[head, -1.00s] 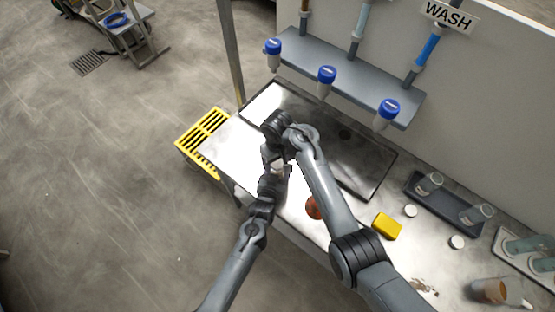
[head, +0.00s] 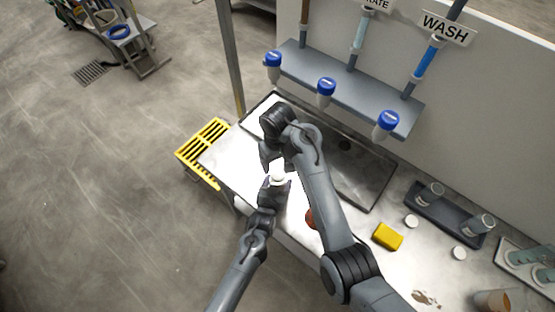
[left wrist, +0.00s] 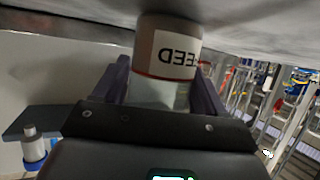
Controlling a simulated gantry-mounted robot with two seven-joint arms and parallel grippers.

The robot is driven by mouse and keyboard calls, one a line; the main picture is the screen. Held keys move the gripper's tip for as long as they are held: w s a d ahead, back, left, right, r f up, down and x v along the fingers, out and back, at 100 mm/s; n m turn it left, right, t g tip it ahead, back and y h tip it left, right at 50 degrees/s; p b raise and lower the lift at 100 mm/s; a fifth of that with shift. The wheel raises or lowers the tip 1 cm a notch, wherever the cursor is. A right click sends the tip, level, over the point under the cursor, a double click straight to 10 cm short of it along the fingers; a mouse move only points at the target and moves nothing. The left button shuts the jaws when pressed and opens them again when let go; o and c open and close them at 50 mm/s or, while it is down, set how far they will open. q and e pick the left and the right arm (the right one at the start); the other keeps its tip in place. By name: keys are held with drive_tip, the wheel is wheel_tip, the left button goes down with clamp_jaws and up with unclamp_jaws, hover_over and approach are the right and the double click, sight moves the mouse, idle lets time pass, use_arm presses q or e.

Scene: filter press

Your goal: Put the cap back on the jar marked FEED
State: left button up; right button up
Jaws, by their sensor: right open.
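The FEED jar (left wrist: 172,62) shows upside down in the left wrist view, with its label facing the camera. My left gripper (left wrist: 165,95) has its fingers on both sides of the jar and is shut on it. In the head view my left gripper (head: 274,187) is at the front left of the bench. A white round top (head: 278,178), which looks like the cap, shows just above it. It is too small to tell how it sits on the jar. My right gripper (head: 269,158) is open, just above and behind the white top, and appears apart from it.
A dark tray (head: 425,209) holds two jars at the right, with loose white caps (head: 411,221) beside it. A yellow sponge (head: 388,236) and a partly hidden reddish object (head: 311,218) lie on the bench. Blue-capped bottles (head: 326,88) hang from the shelf above the sink.

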use_arm(q)
drive_tip(key=o, duration=0.3)
drive_tip(key=shift+o, duration=0.2)
drive_tip(key=p+v, duration=0.1)
drive_tip(key=v, duration=1)
drive_tip(key=shift+d, duration=0.1)
use_arm(e)
drive_tip(key=shift+r, duration=0.6)
